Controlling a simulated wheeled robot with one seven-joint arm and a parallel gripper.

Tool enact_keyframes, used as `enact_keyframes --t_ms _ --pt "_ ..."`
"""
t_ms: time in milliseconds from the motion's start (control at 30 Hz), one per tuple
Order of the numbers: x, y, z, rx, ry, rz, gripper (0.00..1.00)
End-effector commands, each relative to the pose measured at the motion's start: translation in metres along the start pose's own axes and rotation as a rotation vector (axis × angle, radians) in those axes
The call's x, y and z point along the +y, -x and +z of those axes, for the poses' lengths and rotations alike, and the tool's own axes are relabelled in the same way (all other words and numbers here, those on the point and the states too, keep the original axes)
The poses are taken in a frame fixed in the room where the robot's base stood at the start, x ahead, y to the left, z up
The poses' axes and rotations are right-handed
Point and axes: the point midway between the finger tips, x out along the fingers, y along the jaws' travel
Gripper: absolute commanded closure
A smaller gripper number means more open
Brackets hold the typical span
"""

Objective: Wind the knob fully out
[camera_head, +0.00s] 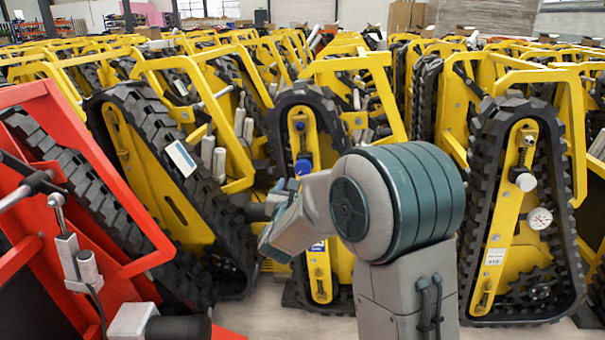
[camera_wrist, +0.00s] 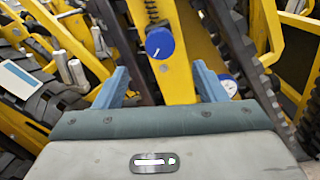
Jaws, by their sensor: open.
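A round blue knob (camera_wrist: 160,42) sits on the yellow plate (camera_wrist: 182,82) of a tracked carrier, ahead of my gripper in the wrist view. The knob (camera_head: 302,167) also shows in the head view, on the upper part of that carrier's yellow plate, inside its black track (camera_head: 290,95). My gripper (camera_wrist: 160,78) is open and empty, with one blue finger on each side of the yellow plate in the picture. The knob appears beyond the fingertips, not between them. In the head view my gripper (camera_head: 288,186) is partly hidden by my arm, just below and left of the knob.
A white dial (camera_wrist: 228,86) is beside the right finger in the wrist view. A red frame (camera_head: 90,190) stands close at left. Another carrier with a grey-white knob (camera_head: 526,182) and a dial (camera_head: 540,218) stands at right. Yellow carriers crowd the back.

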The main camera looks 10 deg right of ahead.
Motion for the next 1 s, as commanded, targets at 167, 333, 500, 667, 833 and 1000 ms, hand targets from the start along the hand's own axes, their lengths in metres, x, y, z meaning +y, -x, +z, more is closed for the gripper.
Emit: enact_keyframes --t_ms 167,333,500,667,833,1000 --pt "-0.001 -0.037 -0.003 0.0 0.001 -0.002 0.35" --pt "-0.001 -0.07 -0.002 0.001 0.002 -0.001 0.35" --pt "0.0 -0.095 -0.002 0.001 0.002 0.0 0.35" --pt "0.0 -0.11 -0.002 0.002 0.003 0.0 0.35" --pt "0.0 -0.115 -0.001 0.002 0.004 0.001 0.35" --pt "0.0 -0.115 0.0 0.002 0.004 0.001 0.35"
